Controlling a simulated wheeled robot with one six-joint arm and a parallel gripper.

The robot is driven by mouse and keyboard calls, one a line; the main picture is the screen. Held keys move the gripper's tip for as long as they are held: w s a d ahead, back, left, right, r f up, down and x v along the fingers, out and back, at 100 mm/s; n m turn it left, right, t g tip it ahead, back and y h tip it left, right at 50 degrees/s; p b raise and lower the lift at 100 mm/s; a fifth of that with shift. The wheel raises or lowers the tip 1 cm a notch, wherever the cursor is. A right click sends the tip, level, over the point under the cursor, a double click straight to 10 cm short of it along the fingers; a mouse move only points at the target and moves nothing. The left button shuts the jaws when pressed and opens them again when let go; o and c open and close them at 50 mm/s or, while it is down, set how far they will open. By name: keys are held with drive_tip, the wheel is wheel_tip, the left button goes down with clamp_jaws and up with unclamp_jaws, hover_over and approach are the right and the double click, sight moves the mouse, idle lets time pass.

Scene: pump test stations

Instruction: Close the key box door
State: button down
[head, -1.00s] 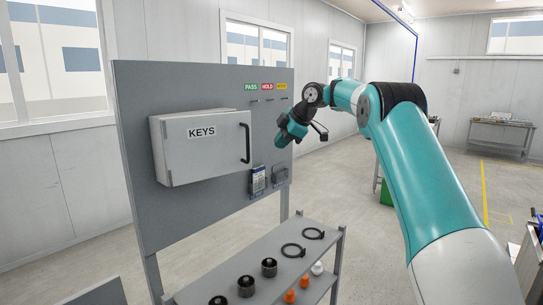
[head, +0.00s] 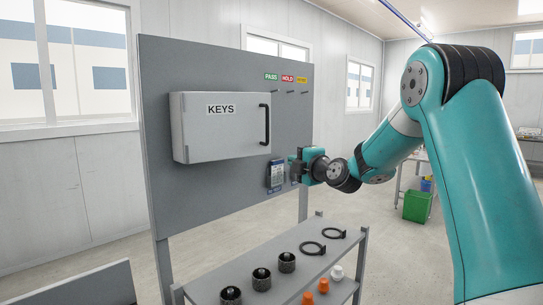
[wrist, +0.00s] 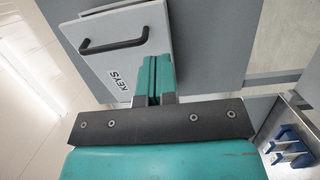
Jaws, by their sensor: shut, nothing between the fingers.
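The key box (head: 178,128) is a light grey box on a dark grey upright panel. Its door (head: 225,138) carries a KEYS label and a black handle (head: 266,125) near the right edge. The door covers the box front and looks flush or nearly so; a small gap cannot be ruled out. The door also shows in the wrist view (wrist: 125,62), with its handle (wrist: 115,46). My gripper (head: 291,164) is to the right of and below the box, apart from the handle in the head view. Its fingers (wrist: 155,72) are together and empty, overlapping the door's edge in the wrist view.
A handheld meter (head: 277,176) hangs on the panel (head: 222,78) beside my gripper. PASS, HOLD and a yellow tag (head: 302,79) sit above hooks. A shelf (head: 245,268) below holds black parts, rings and orange pieces. A green bin (head: 417,206) stands behind my arm.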

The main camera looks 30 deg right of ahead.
sight(267, 152)
drive_tip(key=w+p, duration=0.2)
drive_tip(key=w, duration=0.1)
drive_tip(key=w+p, duration=0.2)
drive_tip(key=w, duration=0.2)
drive_tip(key=w+a+p, duration=0.1)
drive_tip(key=w+p, duration=0.1)
drive_tip(key=w, duration=0.2)
drive_tip(key=shift+w+r+p, duration=0.1)
drive_tip(key=shift+r+p, duration=0.05)
drive_tip(key=shift+p, duration=0.25)
drive_tip(key=shift+w, duration=0.55)
drive_tip(key=shift+w+f, duration=0.1)
drive_tip(key=shift+f, duration=0.15)
